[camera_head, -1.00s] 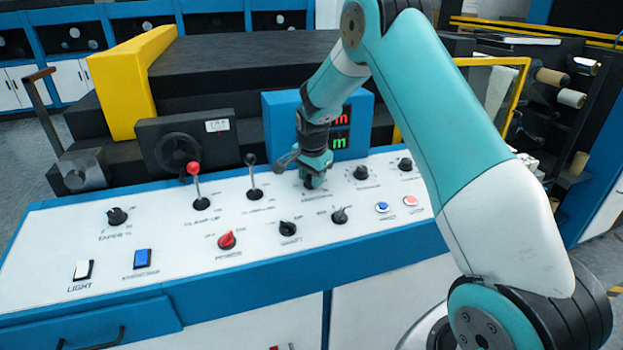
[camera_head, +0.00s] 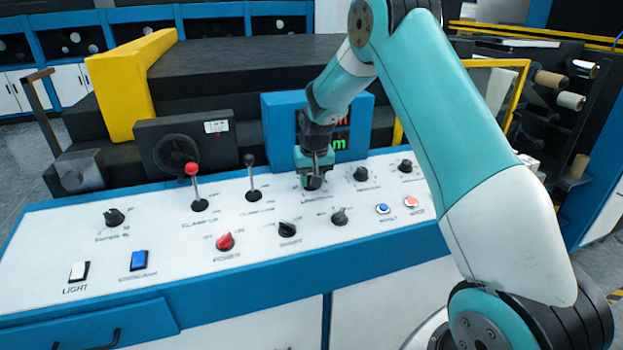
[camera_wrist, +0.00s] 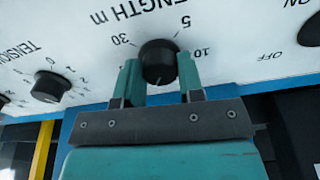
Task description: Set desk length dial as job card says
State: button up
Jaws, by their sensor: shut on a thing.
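The length dial (camera_wrist: 158,56) is a black round knob on the white desk panel. In the wrist view it sits between the two teal fingers of my gripper (camera_wrist: 159,76), which is shut on it. The wording reads "LENGTH m", upside down, with 30, 5 and 10 showing around the knob. A faint light mark shows on the knob's lower side; other scale numbers are hidden by my gripper. In the head view my gripper (camera_head: 314,180) reaches down onto the panel and mostly hides the dial. I cannot make out a job card.
A tension knob (camera_wrist: 50,86) stands beside the dial. The desk panel (camera_head: 150,235) also carries a red-knobbed lever (camera_head: 192,169), a black lever (camera_head: 250,161), a red power knob (camera_head: 225,241) and several buttons. A blue display box (camera_head: 283,110) behind is partly hidden by my arm.

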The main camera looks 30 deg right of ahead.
jog(key=n, duration=0.5)
jog(key=shift+n, duration=0.3)
jog(key=n, duration=0.5)
jog(key=shift+n+y+b, duration=0.3)
jog(key=n, duration=0.5)
jog(key=shift+w, duration=0.1)
jog(key=n, duration=0.6)
jog(key=shift+b, duration=0.3)
jog(key=o, duration=0.9)
jog(key=shift+r, duration=0.1)
